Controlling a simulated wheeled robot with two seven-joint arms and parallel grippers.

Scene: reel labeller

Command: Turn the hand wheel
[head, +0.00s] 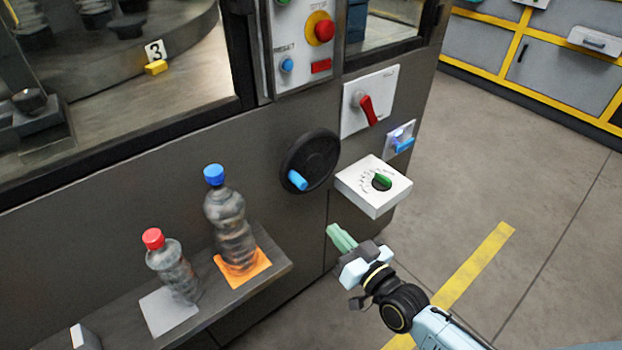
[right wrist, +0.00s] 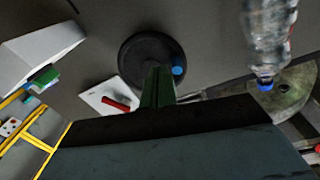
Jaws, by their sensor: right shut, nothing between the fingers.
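The hand wheel (head: 311,161) is a black disc on the grey machine front, with a blue handle (head: 297,180) at its lower left in the head view. In the right wrist view the wheel (right wrist: 146,62) is ahead of the fingers, and its blue handle (right wrist: 178,71) is at the right of the disc. My right gripper (head: 341,238) has green fingers, which are shut and empty. It is below and to the right of the wheel, apart from it. In the right wrist view its fingertips (right wrist: 158,76) overlap the wheel's lower edge. My left gripper is not in view.
A white box with a green knob (head: 381,181) juts out right of the wheel. A red switch (head: 367,108) is above it. A blue-capped bottle (head: 229,225) and a red-capped bottle (head: 173,265) stand on a shelf at the lower left. Floor at right is clear.

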